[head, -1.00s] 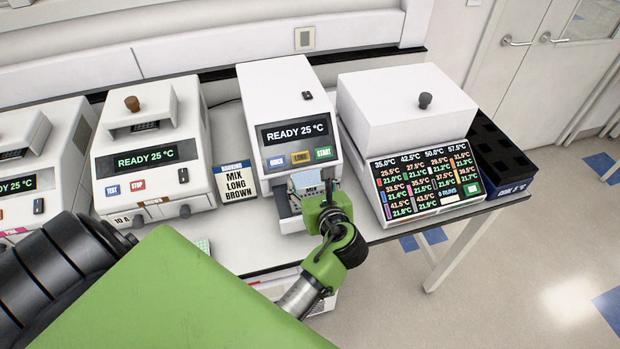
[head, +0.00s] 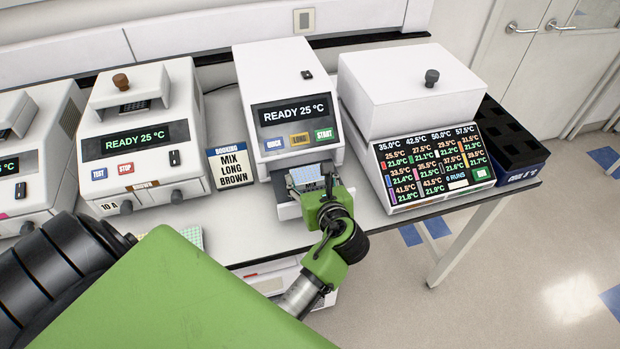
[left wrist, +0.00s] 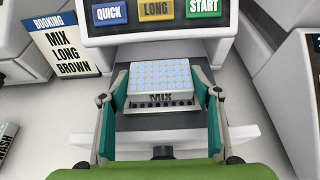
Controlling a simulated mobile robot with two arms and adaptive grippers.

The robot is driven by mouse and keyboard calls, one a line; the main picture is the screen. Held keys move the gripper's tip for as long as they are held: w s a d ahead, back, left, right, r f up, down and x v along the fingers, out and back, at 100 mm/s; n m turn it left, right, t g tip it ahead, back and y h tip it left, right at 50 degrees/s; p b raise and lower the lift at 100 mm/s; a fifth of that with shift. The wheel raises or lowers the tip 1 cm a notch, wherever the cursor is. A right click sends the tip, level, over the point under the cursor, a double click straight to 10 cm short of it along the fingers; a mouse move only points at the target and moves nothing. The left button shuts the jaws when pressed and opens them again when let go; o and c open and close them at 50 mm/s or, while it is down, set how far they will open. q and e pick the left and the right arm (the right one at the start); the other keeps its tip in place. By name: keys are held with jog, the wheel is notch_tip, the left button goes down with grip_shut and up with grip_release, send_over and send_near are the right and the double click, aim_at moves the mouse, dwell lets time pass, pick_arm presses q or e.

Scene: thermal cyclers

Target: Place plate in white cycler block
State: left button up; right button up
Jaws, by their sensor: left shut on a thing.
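The gripper also shows in the head view (head: 318,192). The plate is over the pulled-out block drawer (left wrist: 160,122) of the white cycler (head: 280,75). A row of block wells shows just in front of the plate. I cannot tell whether the plate touches the block.
The cycler's panel reads READY 25 °C. A booking card (head: 231,165) reading MIX LONG BROWN stands to its left. Another cycler (head: 140,130) is farther left. A box with a temperature display (head: 433,168) is close on the right, then a dark rack (head: 508,140).

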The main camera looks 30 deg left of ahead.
pick_arm(q)
jog(key=shift+f, duration=0.35)
jog(key=shift+s+f, duration=0.1)
jog(key=shift+f, duration=0.1)
